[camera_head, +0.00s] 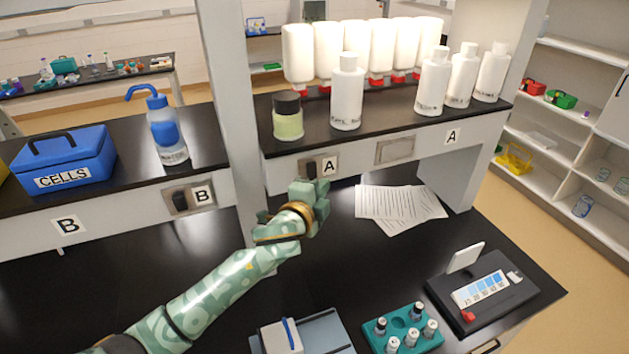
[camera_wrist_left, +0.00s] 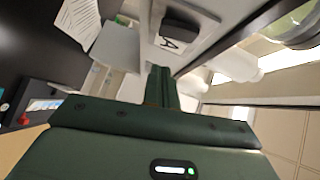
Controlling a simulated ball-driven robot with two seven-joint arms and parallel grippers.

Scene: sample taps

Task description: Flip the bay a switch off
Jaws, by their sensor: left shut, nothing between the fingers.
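The bay A switch (camera_head: 310,170) is a dark rocker on a metal plate under the front edge of the upper shelf, beside a white A label (camera_head: 330,166). My left gripper (camera_head: 319,186) is shut and empty, just below and in front of the switch in the head view. In the left wrist view the shut fingers (camera_wrist_left: 161,80) point toward the A label (camera_wrist_left: 168,43) and the dark switch (camera_wrist_left: 181,25). I cannot tell whether the fingertips touch it. My right gripper is out of view.
The bay B switch (camera_head: 180,198) is on the rail to the left. White bottles (camera_head: 347,92) and a jar (camera_head: 287,116) stand on the shelf above. Papers (camera_head: 399,203) lie on the bench. A green vial rack (camera_head: 403,330) and a dark device (camera_head: 484,290) sit nearer.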

